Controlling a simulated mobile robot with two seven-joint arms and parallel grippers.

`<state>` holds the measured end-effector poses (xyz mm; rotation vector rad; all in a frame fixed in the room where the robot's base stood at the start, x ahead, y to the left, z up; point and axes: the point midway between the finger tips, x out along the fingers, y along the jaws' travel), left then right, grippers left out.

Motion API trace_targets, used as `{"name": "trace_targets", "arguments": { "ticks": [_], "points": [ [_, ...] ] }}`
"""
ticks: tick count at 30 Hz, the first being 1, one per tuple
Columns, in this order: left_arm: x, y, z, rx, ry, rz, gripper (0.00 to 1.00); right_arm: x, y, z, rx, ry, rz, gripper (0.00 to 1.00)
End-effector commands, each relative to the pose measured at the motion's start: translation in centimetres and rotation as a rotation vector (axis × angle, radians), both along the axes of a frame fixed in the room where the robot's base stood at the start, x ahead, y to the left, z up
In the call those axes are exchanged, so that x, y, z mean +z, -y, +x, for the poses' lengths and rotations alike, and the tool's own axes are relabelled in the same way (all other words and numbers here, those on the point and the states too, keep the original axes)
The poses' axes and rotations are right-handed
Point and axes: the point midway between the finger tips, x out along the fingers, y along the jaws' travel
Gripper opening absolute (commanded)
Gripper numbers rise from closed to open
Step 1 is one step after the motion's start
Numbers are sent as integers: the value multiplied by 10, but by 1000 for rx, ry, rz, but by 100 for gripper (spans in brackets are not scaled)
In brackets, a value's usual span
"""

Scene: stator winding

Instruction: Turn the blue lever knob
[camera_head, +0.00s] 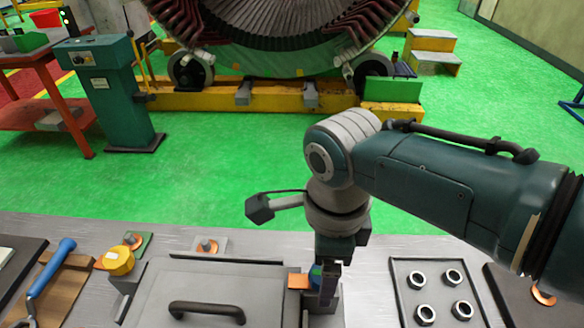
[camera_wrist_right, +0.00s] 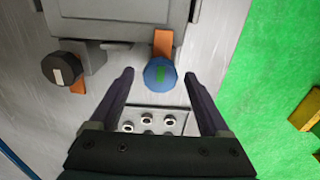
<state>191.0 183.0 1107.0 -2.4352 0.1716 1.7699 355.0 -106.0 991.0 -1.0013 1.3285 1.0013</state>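The blue lever knob (camera_wrist_right: 160,73) is round with a green bar on its face, which runs roughly up and down in the right wrist view. It is by the side of a grey box, beside an orange tab. My right gripper (camera_wrist_right: 159,80) is open, a fingertip on each side of the knob with visible gaps. I cannot tell whether the tips are level with it. In the head view the knob (camera_head: 316,271) is mostly hidden behind my right gripper (camera_head: 328,284), which points down at the box's right end. My left gripper is not in view.
A black knob (camera_wrist_right: 62,69) with a pale bar is on the same box. The box's lid (camera_head: 160,290) has a dark handle (camera_head: 207,309). A tray of nuts (camera_head: 408,268) lies to the right; a blue-handled tool (camera_head: 52,266) and yellow object (camera_head: 118,261) are left.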

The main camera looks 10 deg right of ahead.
Motion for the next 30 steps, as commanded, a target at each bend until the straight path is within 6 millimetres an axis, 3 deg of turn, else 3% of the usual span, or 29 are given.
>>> {"name": "trace_targets", "arguments": {
  "ticks": [2,20,30],
  "points": [
    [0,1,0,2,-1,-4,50,0,0,0,0,0,0,70],
    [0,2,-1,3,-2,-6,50,0,0,0,0,-1,0,2],
    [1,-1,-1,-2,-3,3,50,1,0,0,38,-2,2,0]
  ]
}}
